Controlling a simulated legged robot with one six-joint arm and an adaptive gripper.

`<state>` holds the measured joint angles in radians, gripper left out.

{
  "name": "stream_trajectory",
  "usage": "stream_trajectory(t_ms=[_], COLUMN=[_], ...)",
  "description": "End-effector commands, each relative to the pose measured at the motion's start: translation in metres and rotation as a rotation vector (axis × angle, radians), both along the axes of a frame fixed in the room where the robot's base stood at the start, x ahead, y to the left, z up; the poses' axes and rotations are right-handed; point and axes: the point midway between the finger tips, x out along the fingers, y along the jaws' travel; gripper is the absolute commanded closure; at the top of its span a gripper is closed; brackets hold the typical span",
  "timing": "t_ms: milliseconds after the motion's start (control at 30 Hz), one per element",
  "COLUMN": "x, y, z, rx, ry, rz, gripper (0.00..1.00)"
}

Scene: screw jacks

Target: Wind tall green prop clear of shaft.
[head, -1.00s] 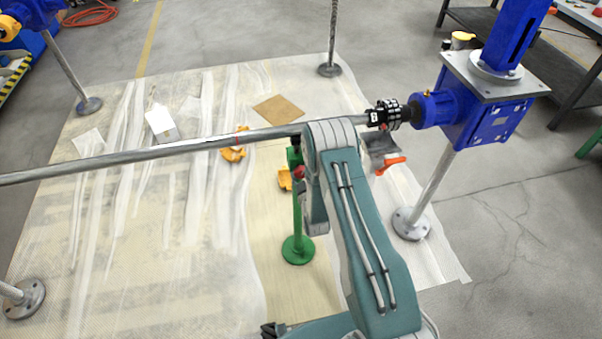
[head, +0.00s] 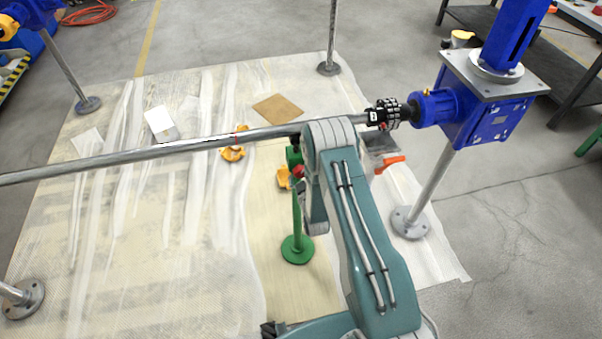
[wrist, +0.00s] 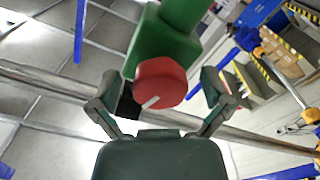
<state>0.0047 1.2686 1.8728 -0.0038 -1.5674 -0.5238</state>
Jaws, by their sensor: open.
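The tall green prop (head: 297,215) stands on a round green base on the mat. Its green head with a red knob (head: 299,171) is just below the long steel shaft (head: 160,148); whether they touch I cannot tell. In the wrist view the green head (wrist: 165,38) is large, and the red knob (wrist: 160,82) with a pale mark faces me. My gripper (wrist: 160,90) is open, with one finger on each side of the knob. No clear grip on it shows. In the head view my arm hides the gripper. The shaft (wrist: 45,82) passes behind the fingers.
A blue gearbox (head: 485,115) and a black coupling (head: 388,114) are at the shaft's right end. Steel stands surround the mat (head: 130,270). Yellow-orange pieces (head: 233,153), a brown sheet (head: 278,109) and a white card (head: 160,122) lie on it. A dark bench is at upper right.

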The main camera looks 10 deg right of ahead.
Motion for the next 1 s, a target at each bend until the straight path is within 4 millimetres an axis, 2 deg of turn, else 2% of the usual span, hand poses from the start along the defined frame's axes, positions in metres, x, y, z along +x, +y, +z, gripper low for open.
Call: stream_trajectory(t_ms=[167,267,600,700,833,1000], x=[-0.005,-0.018,-0.088,-0.103,-0.116,-0.12], y=[0.0,0.0,0.0,0.0,0.0,0.0], z=[0.0,0.0,-0.001,-0.002,-0.001,-0.001], rx=[0.0,0.0,0.0,0.0,0.0,0.0], ry=[-0.001,0.001,0.004,0.004,0.002,0.002], rz=[0.001,0.0,0.0,0.0,0.0,0.0], gripper=[0.01,0.01,0.01,0.01,0.01,0.01])
